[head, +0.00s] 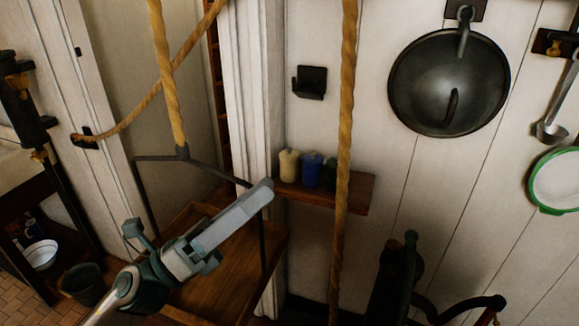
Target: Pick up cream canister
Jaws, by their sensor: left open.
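The cream canister (289,165) stands upright at the left end of a small wooden wall shelf (352,194). A blue canister (312,170) and a dark green canister (331,174) stand in a row to its right. My left gripper (262,193) comes up from the lower left, and its tip appears just below and left of the cream canister. It is open with nothing between its fingers, and I see no contact with the canister. My right gripper is out of view.
A thick rope (346,90) hangs in front of the shelf, right of the canisters. Another rope (166,85) holds a hanging wooden tray (205,290) below my left gripper. A dark bowl (449,83) hangs on the wall. Dark ironwork (405,270) stands at lower right.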

